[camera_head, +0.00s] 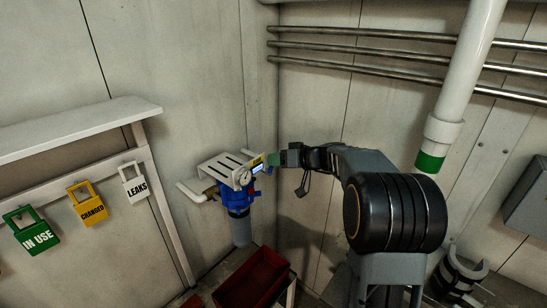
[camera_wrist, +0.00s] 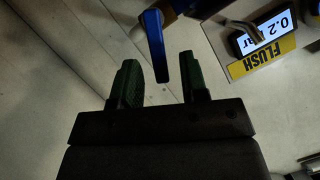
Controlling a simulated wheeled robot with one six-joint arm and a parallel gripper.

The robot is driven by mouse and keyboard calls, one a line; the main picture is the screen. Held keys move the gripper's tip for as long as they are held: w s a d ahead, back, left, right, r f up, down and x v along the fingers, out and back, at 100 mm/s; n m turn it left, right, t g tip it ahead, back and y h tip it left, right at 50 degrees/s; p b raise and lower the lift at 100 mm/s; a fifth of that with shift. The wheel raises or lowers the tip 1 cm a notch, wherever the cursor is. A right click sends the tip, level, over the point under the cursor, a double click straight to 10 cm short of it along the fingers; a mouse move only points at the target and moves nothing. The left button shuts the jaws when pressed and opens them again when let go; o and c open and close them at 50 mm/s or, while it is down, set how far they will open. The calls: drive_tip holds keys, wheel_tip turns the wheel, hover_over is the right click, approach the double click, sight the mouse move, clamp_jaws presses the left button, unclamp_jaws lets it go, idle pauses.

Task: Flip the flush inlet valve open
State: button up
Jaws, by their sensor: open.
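In the wrist view, a blue lever handle (camera_wrist: 154,46) hangs from a fitting at the top and points down between my fingers. My gripper (camera_wrist: 157,80) is open, with green-padded fingers on either side of the lever's lower end; I cannot tell whether either touches it. A yellow FLUSH label (camera_wrist: 264,60) sits beside a lit display (camera_wrist: 266,33) to the right of the lever. In the head view, my gripper (camera_head: 274,160) is at the right of the blue flush unit (camera_head: 236,198) under a slotted white bracket (camera_head: 228,166). The lever is too small to make out there.
Green IN USE (camera_head: 37,238), yellow CHANGED (camera_head: 92,211) and white LEAKS (camera_head: 136,188) lock tags hang at left under a white shelf (camera_head: 75,125). A red bin (camera_head: 252,280) stands below the unit. Metal pipes (camera_head: 400,65) and a white green-ended pipe (camera_head: 455,100) are at upper right.

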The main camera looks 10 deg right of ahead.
drive_tip(key=shift+x, duration=1)
clamp_jaws()
